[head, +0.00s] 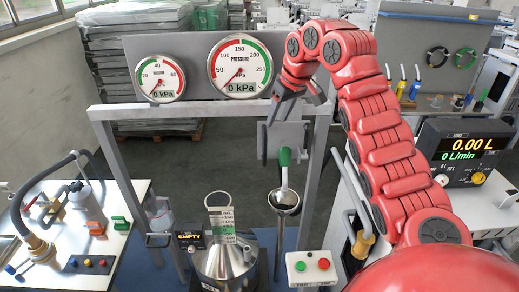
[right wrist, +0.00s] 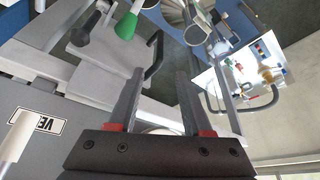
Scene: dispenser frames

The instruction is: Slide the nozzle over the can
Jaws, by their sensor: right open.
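The nozzle (head: 285,198) is a metal tube with a wide round mouth, hanging below a grey carriage (head: 290,134) with a green knob (head: 284,157). The can (head: 226,264) is a shiny metal vessel at the bottom centre, left of the nozzle and lower, with a tall ruler-like tag standing at it. The nozzle is beside the can, not above it. My right gripper (head: 296,101) is open and empty at the top of the carriage. In the right wrist view its fingers (right wrist: 160,72) point towards the carriage's dark side handle (right wrist: 155,60) and the green knob (right wrist: 126,27). My left gripper is out of view.
A grey frame (head: 205,108) carries two gauges reading 0 kPa. An EMPTY sign (head: 190,239) stands beside the can. A box with green and red buttons (head: 309,267) is at the right. Side tables with hoses flank the frame; its middle is clear.

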